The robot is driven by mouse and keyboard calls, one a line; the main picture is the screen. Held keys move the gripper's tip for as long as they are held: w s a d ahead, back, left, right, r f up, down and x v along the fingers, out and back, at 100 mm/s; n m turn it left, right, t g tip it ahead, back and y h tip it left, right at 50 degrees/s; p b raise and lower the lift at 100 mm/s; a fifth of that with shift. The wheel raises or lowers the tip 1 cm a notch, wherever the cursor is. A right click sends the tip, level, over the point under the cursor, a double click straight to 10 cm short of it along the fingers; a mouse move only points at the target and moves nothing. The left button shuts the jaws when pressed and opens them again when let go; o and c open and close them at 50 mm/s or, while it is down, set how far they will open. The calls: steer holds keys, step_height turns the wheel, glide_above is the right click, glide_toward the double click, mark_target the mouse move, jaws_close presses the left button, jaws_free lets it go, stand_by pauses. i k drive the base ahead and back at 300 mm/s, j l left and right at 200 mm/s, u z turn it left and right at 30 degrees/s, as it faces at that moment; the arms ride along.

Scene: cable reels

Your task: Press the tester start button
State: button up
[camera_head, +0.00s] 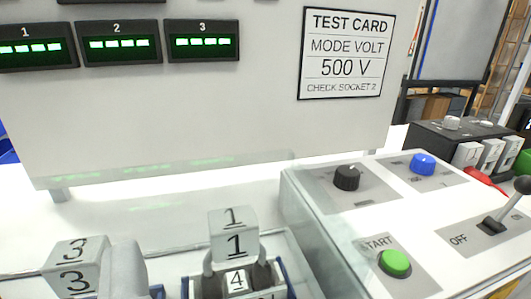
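The tester (310,210) is a white box with a sloped top at the right. A black knob (347,177) and a blue knob (423,164) are farther back on the same top. A lever switch (497,222) at the right has OFF beside it. I cannot make out my gripper's fingertips in this view.
A white panel carries a test card (346,54) reading MODE VOLT, 500 V, CHECK SOCKET 2, and green-lit displays (119,43). Blocks marked 3 (75,268) and 1 (234,236) stand at the bottom left. A dark box (440,141) is behind right.

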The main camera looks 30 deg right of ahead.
mark_target(394, 261)
steer(key=z, duration=1.35)
steer(key=u, duration=0.3)
